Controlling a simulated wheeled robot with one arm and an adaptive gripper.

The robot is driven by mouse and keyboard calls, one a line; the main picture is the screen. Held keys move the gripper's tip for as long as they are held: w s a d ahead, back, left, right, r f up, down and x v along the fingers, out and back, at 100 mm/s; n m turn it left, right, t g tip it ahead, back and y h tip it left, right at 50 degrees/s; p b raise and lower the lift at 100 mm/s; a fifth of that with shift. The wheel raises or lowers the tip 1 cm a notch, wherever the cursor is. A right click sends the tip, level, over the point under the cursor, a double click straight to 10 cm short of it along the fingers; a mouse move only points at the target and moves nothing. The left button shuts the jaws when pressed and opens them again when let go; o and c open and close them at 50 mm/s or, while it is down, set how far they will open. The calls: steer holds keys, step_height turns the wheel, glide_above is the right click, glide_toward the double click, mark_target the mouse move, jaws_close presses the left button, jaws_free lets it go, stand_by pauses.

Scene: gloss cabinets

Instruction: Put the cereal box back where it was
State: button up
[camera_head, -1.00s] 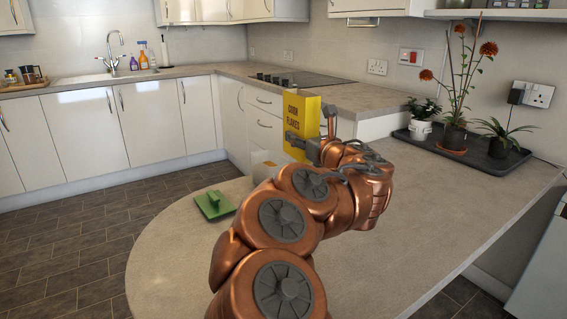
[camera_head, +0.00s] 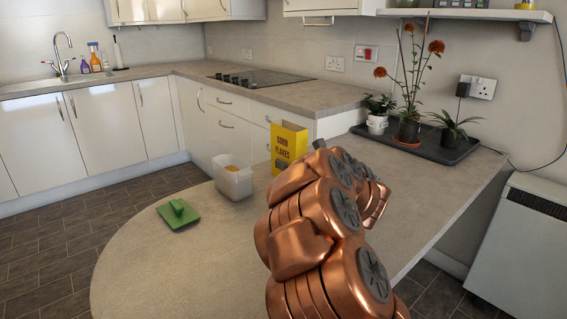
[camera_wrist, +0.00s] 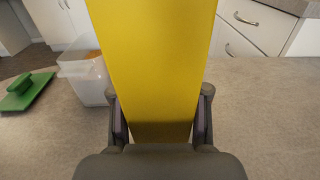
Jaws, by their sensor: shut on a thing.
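The yellow cereal box (camera_head: 289,146), printed "CORN FLAKES", is upright at the far side of the rounded counter (camera_head: 150,262). In the head view my copper arm covers its lower right part. In the wrist view the box (camera_wrist: 155,70) fills the middle, between the two fingers. My gripper (camera_wrist: 160,125) is shut on it, one finger on each side. The gripper is hidden behind my arm in the head view. I cannot tell whether the box's base touches the counter.
A clear container (camera_head: 233,180) with orange contents stands just left of the box. A green lid (camera_head: 178,213) with a handle lies on the counter to its left. A dark tray (camera_head: 440,151) of potted plants is at the back right. The front of the counter is clear.

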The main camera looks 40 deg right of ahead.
steer(key=w+d, duration=0.2)
steer(key=w, duration=0.1)
steer(key=w+d, duration=0.2)
steer(key=w, duration=0.1)
steer(key=w+d+f, duration=0.1)
steer(key=w, duration=0.3)
steer(key=shift+w+d, duration=0.1)
steer(key=shift+d, duration=0.3)
steer(key=shift+f, duration=1.8)
steer(key=shift+f+b, duration=0.2)
steer(key=shift+b, duration=0.2)
steer(key=o, duration=1.2)
steer(key=shift+r, duration=0.15)
steer(key=shift+r+p, duration=0.2)
steer(key=shift+p, duration=0.3)
steer(key=s, duration=1.2)
steer(key=shift+d+f, duration=0.15)
steer(key=shift+d, duration=0.1)
